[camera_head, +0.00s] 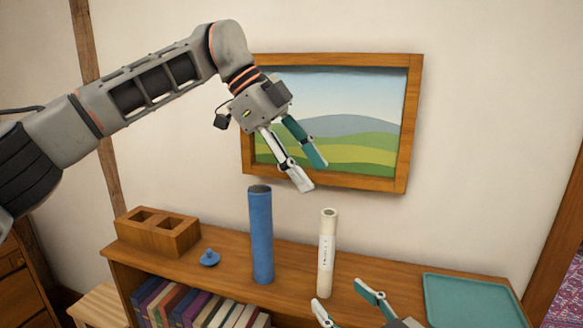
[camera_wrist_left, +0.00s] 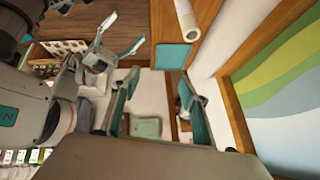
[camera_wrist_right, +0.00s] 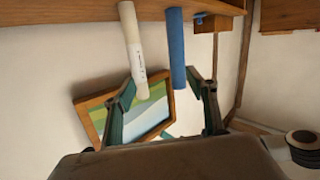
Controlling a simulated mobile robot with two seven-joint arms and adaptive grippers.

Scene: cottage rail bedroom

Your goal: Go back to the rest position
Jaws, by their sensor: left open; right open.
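My left gripper (camera_head: 313,177) is open and empty, held high in front of the framed landscape picture (camera_head: 345,115). It is above the shelf top and apart from the tubes. My right gripper (camera_head: 338,296) is open and empty, low at the front edge of the shelf, nearer than the white tube (camera_head: 327,255). It also shows in the left wrist view (camera_wrist_left: 118,40). A tall blue tube (camera_head: 261,235) stands upright left of the white tube. In the right wrist view, the white tube (camera_wrist_right: 132,40) and the blue tube (camera_wrist_right: 176,50) appear beyond the open fingers.
The wooden shelf top (camera_head: 225,285) also bears a two-hole wooden block (camera_head: 160,242) at left, a small blue lid (camera_head: 210,258), and a teal tray (camera_head: 475,302) at right. Several books (camera_head: 205,308) stand below. A stool (camera_head: 98,305) is at lower left.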

